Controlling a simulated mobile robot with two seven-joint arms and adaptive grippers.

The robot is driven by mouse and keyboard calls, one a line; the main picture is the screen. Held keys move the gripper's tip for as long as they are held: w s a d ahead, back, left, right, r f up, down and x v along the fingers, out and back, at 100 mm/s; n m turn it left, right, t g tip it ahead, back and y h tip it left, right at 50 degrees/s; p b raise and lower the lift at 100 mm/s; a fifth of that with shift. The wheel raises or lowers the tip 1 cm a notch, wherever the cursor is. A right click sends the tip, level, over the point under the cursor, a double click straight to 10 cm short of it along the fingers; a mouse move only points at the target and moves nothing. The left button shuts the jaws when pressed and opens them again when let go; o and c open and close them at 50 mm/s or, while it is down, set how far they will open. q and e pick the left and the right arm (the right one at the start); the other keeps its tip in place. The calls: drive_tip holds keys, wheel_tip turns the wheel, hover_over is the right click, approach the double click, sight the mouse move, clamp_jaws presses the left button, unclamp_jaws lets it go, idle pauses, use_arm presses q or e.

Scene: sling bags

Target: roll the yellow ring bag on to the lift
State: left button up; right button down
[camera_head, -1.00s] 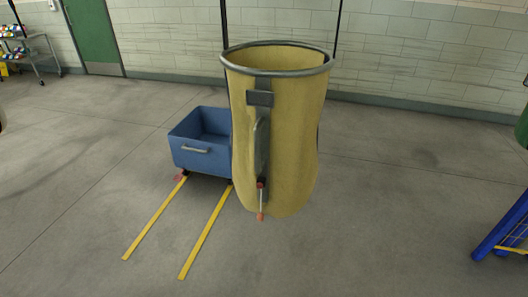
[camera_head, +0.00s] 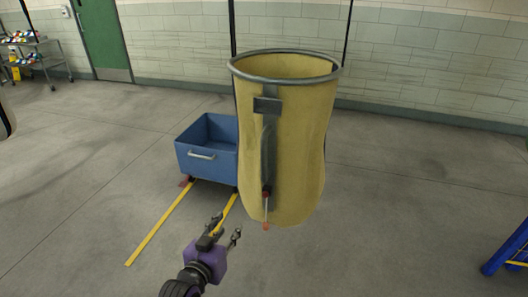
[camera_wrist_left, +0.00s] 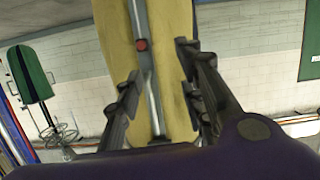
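The yellow ring bag (camera_head: 295,150) is a tall sack with a grey metal ring round its open top. It appears upright in the middle of the head view. A dark strip runs down its front to a thin rod with red ends (camera_head: 266,208). My left gripper (camera_head: 227,228) is open and empty, low and left of the bag in the head view. In the left wrist view the bag (camera_wrist_left: 172,75) and its rod show beyond the spread fingers (camera_wrist_left: 158,62); no contact is visible. My right gripper is out of view. I cannot surely identify the lift.
A blue bin (camera_head: 204,150) with a pale handle stands left of and partly behind the bag. Yellow floor strips (camera_head: 160,224) run forward from it. A blue frame (camera_head: 508,250) is at the right edge. Shelves (camera_head: 35,58) stand at the back left. Floor right of the bag is clear.

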sight(262, 153)
use_arm(q)
drive_tip(key=w+d+r+m+t+h, duration=0.1)
drive_tip(key=w+d+r+h, duration=0.15)
drive_tip(key=w+r, duration=0.45)
drive_tip(key=w+d+r+m+t+h, duration=0.1)
drive_tip(key=w+d+r+h, duration=0.2)
drive_tip(key=r, duration=0.6)
drive_tip(key=shift+m+y, duration=0.5)
drive_tip(key=shift+y, duration=0.15)
drive_tip(key=x, duration=0.5)
drive_tip(key=f+x, duration=0.1)
drive_tip(key=x, duration=0.2)
drive_tip(key=shift+w+d, duration=0.2)
drive_tip(key=shift+d, duration=0.1)
clamp_jaws()
drive_tip(key=shift+f, duration=0.1)
